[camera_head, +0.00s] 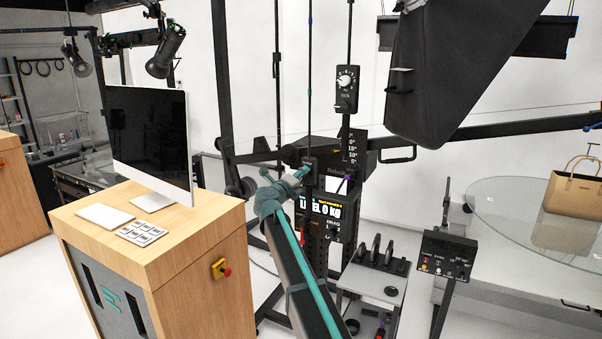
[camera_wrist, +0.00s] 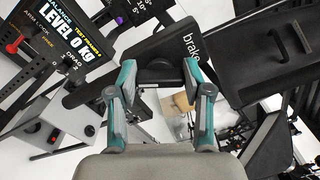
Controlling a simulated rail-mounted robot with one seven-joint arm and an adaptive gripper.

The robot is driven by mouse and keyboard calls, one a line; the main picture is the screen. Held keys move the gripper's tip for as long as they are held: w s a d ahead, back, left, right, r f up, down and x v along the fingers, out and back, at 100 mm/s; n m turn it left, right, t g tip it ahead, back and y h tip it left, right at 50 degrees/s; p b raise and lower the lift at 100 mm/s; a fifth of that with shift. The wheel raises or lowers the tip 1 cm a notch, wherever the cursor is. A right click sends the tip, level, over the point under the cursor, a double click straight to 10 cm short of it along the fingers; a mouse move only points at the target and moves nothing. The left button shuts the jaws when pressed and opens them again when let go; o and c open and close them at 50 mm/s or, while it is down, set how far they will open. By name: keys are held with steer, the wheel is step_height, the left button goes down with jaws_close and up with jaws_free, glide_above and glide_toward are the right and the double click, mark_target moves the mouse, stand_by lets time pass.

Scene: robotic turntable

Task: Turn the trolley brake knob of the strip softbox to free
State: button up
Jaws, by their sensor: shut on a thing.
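The brake unit is a black block with the white word "brake" (camera_wrist: 192,48) on its face, in the upper middle of the wrist view. Its dark rounded knob (camera_wrist: 159,72) sits between my two teal fingers. My gripper (camera_wrist: 159,66) is shut on this knob, one finger on each side. In the head view my gripper (camera_head: 303,171) reaches a small dark block (camera_head: 310,175) on the stand, left of the lit screen's top. The fingers hide the knob there, and its setting cannot be read. The strip softbox (camera_head: 450,60) is the large black box at upper right.
The lit "LEVEL 0 kg" panel (camera_head: 320,208) is just below my gripper. A dial box (camera_head: 346,88) hangs above. A wooden desk (camera_head: 205,240) with a monitor stands left, a glass turntable (camera_head: 500,205) with a bag right. Thin vertical rods pass close to my gripper.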

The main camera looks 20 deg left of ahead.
steer(key=n, duration=0.5)
steer(key=shift+f+n, duration=0.1)
steer(key=shift+n, duration=0.2)
stand_by(0.4)
steer(key=o, duration=1.2)
steer(key=shift+c, duration=0.2)
steer(key=shift+s, duration=0.1)
steer(key=s+a, duration=0.1)
steer(key=s, duration=1)
steer(key=shift+s, duration=0.4)
steer(key=shift+a, duration=0.1)
